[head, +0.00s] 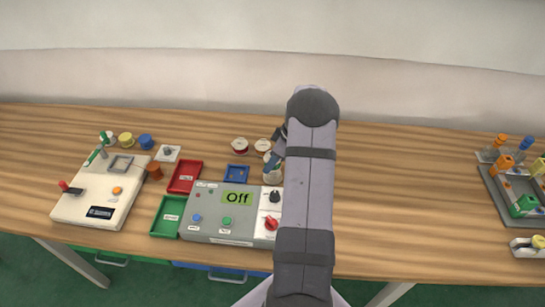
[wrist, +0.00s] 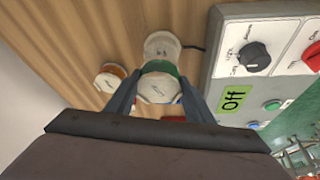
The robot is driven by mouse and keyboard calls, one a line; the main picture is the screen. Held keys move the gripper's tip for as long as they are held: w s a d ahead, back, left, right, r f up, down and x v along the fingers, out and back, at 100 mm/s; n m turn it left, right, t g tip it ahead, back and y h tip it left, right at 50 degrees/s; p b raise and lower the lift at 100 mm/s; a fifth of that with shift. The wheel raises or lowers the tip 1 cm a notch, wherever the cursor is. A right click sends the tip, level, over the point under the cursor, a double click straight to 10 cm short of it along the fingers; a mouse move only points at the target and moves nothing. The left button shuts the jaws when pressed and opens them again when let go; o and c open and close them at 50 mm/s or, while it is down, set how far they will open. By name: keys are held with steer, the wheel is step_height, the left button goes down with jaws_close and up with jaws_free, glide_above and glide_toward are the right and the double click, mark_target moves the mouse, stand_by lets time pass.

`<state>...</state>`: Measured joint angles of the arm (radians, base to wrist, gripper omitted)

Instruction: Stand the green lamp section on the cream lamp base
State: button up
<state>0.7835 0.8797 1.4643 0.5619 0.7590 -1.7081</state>
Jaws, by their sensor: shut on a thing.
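My gripper (wrist: 158,98) is shut on the green lamp section (wrist: 159,68), with a finger on each side of it. In the wrist view the section shows a pale round end toward the camera and a green band behind it. The cream lamp base (wrist: 161,44) is a pale round piece just beyond the section, with a dark cord at its right. It also shows in the head view (head: 272,175), below my gripper (head: 272,160). The section overlaps the base in the wrist view; whether they touch I cannot tell. My arm hides part of this area in the head view.
The control box (head: 232,212) reading "Off" stands close to the base. A round orange-rimmed piece (wrist: 110,77) lies beside the held section. Red (head: 185,177), green (head: 168,216) and blue (head: 236,174) trays lie to the left.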

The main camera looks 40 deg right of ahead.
steer(key=shift+f+b, duration=1.15)
steer(key=shift+f, duration=0.1)
steer(key=shift+b, duration=0.4)
steer(key=shift+s+f+b, duration=0.1)
steer(key=shift+f+b, duration=0.4)
steer(key=shift+b, duration=0.95)
stand_by(1.6)
steer(key=o, duration=1.2)
steer(key=shift+c, duration=0.2)
steer(key=shift+d+f, duration=0.1)
steer(key=shift+o, duration=1.1)
steer(key=shift+r, duration=0.2)
steer(key=shift+r+p, duration=1.75)
steer(key=shift+r, duration=1.95)
